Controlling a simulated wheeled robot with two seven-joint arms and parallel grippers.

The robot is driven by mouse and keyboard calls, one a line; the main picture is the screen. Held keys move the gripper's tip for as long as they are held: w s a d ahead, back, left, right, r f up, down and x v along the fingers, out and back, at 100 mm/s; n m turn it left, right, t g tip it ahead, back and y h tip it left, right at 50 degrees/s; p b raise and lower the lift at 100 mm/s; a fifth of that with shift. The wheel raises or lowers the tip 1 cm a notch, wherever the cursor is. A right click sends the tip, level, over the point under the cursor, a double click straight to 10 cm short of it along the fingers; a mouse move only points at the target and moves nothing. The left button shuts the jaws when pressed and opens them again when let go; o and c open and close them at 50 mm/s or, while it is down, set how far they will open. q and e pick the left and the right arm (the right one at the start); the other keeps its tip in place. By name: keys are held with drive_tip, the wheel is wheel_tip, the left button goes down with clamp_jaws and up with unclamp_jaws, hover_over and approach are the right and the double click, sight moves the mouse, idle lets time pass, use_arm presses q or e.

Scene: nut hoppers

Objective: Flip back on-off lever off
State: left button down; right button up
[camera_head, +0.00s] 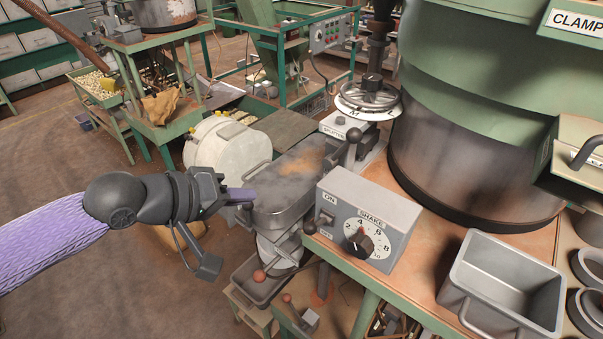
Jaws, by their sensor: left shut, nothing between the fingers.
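A grey control box (370,219) sits at the table's left edge. Its front has a small on-off lever (325,219) between an ON label and a lower, hard-to-read label. Whether the lever is up or down is too small to tell. My left gripper (243,195) comes in from the left, shut and empty. It appears left of the box, in front of the metal trough, apart from the lever. My right gripper is not in view.
A SHAKE dial (360,243) is beside the lever. A metal trough (292,190) and a black-knobbed lever (353,148) are behind the box. A large green hopper (470,130) and a grey bin (505,285) stand right. Another switch panel (330,32) is farther back.

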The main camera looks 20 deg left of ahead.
use_arm(q)
drive_tip(key=shift+s+d+r, duration=0.1)
drive_tip(key=shift+d+r, duration=0.05)
drive_tip(key=shift+d, duration=0.05)
drive_tip(key=p, duration=0.2)
approach(323, 214)
drive_tip(key=x, duration=0.4)
drive_tip(key=shift+w+a+r, duration=0.15)
drive_tip(key=shift+w+a, duration=0.05)
drive_tip(key=shift+w, duration=0.25)
drive_tip(key=shift+s+d+f, duration=0.25)
drive_tip(key=shift+s+f, duration=0.05)
drive_tip(key=shift+w, duration=0.1)
